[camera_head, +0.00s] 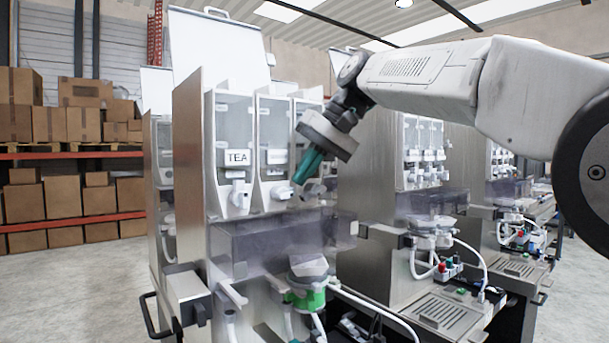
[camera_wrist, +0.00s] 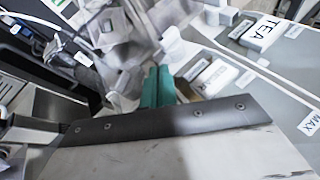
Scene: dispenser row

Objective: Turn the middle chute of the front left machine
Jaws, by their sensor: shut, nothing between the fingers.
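The front left machine (camera_head: 189,140) has a row of clear canisters with white chutes below. The left canister bears a TEA label (camera_head: 237,158) and has its own white chute (camera_head: 239,196). The middle chute (camera_head: 283,192) sits to its right, under the middle canister (camera_head: 273,130). My gripper (camera_head: 307,167) has teal fingers, shut and empty, up and to the right of the middle chute; I see no clear contact. In the wrist view the teal fingers (camera_wrist: 158,88) point toward a white chute (camera_wrist: 173,43), probably the middle one. The right canister's lower part is largely hidden behind my gripper.
A translucent purple-grey cover (camera_head: 265,238) juts out below the chutes. Under it are a white funnel with a green base (camera_head: 308,298) and hoses. More machines (camera_head: 430,260) stand to the right. Shelves with cardboard boxes (camera_head: 85,125) are at the back left. The left floor is clear.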

